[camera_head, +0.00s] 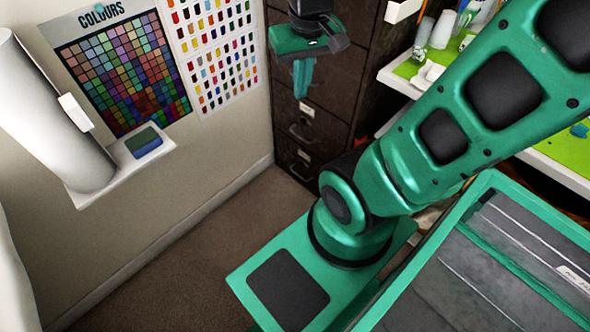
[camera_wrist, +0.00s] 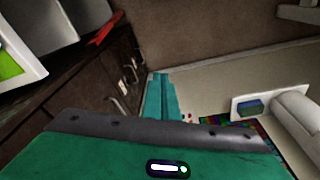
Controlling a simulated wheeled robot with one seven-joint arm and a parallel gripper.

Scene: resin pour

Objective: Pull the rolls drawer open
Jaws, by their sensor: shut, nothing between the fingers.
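A dark brown drawer cabinet (camera_head: 338,95) stands against the wall in the head view, with several drawers stacked in it. Two lower drawer fronts show bar handles, an upper one (camera_head: 303,131) and a lower one (camera_head: 301,172), each with a small pale label too small to read. I cannot tell which is the rolls drawer. The visible fronts look flush. My gripper (camera_head: 301,92) is shut and empty, fingers pointing down, in front of the cabinet above the upper handle. In the wrist view my fingers (camera_wrist: 160,82) show to the right of the cabinet's handles (camera_wrist: 119,103), holding none.
A wall shelf (camera_head: 130,170) with a white roll (camera_head: 45,110) and a blue-green block (camera_head: 143,142) is at left. A white-edged worktop (camera_head: 420,85) with cups is at right. Carpet (camera_head: 190,265) is clear before the cabinet.

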